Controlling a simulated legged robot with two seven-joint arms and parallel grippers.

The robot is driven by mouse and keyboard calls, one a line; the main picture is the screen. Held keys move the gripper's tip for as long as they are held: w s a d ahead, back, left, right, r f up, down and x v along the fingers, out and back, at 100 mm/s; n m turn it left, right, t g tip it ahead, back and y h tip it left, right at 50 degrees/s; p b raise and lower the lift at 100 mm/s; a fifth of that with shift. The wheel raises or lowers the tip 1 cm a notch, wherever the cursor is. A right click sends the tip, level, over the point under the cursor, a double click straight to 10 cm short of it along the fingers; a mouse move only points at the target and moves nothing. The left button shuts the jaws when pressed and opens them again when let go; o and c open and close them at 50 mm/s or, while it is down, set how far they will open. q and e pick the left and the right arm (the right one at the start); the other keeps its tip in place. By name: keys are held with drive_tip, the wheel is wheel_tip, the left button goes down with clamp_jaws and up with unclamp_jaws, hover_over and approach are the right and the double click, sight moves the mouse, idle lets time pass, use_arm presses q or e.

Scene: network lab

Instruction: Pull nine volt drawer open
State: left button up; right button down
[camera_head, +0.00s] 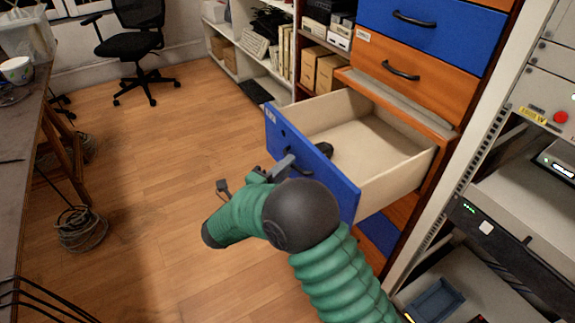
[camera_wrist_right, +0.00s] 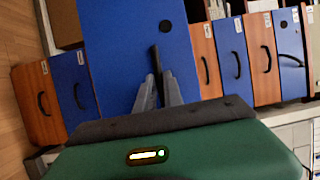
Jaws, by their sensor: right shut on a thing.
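The drawer with a blue front (camera_head: 308,158) stands pulled well out of the cabinet. A small label sits at the front's upper left, too small to read. My right gripper (camera_head: 287,163) is at the outer face of the blue front. In the right wrist view, its two fingers (camera_wrist_right: 158,84) are closed around the dark handle (camera_wrist_right: 154,60) on the blue front (camera_wrist_right: 115,50). My left gripper is in neither view.
Closed orange (camera_head: 420,75) and blue (camera_head: 440,30) drawers are above the open one. An equipment rack (camera_head: 500,180) stands close on the right. A desk (camera_head: 25,140) and coiled cable (camera_head: 80,228) are at the left. The wooden floor (camera_head: 180,150) between is mostly clear.

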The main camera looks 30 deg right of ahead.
drive_tip(key=c, duration=1.5)
unclamp_jaws()
drive_tip(key=shift+d+f, duration=0.2)
drive_tip(key=shift+d, duration=0.1)
drive_tip(key=shift+a+r, duration=0.1)
drive_tip(key=p+v, duration=0.3)
drive_tip(key=v, duration=1.4)
drive_tip(key=shift+p, duration=0.4)
